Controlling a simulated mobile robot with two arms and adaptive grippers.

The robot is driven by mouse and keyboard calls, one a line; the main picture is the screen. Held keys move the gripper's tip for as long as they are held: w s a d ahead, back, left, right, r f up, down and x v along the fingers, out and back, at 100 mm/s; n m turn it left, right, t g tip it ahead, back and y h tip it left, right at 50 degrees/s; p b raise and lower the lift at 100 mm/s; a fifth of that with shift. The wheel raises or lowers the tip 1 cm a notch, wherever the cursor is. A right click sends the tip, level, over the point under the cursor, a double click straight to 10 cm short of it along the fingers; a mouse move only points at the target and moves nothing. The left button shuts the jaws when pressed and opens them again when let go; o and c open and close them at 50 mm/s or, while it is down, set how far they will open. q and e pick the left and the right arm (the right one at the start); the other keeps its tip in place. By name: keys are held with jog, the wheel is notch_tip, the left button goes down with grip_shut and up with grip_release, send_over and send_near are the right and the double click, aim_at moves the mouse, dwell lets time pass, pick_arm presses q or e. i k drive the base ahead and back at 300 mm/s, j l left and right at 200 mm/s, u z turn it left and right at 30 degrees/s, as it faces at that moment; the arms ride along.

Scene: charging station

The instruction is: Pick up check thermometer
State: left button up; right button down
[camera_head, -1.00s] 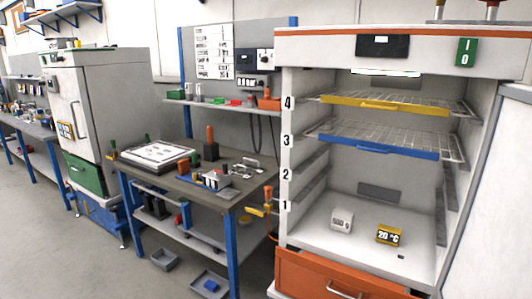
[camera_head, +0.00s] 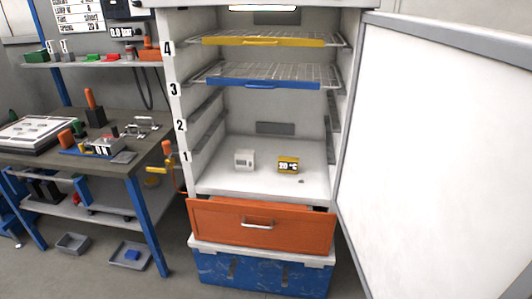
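A small white device with a display (camera_head: 245,159) stands on the floor of the open cabinet (camera_head: 262,185). Its display text is too small to read now. Beside it on the right, apart from it, stands a small yellow block marked 20 °C (camera_head: 288,165). I cannot tell for certain which of the two is the check thermometer. Neither of my grippers is in view.
A yellow-fronted rack (camera_head: 262,42) and a blue-fronted rack (camera_head: 262,86) sit above, at levels 4 and 3. The cabinet door (camera_head: 430,150) stands open at right. An orange drawer (camera_head: 258,227) and blue box (camera_head: 265,272) are below. A cluttered workbench (camera_head: 110,160) is at left.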

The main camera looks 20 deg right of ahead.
aim_at(286, 165)
jog(key=i, duration=0.25)
jog(key=i+z, duration=0.4)
jog(key=i, duration=0.15)
jog(key=i+j+z, duration=0.2)
jog(key=i+z, duration=0.15)
jog(key=i, duration=0.15)
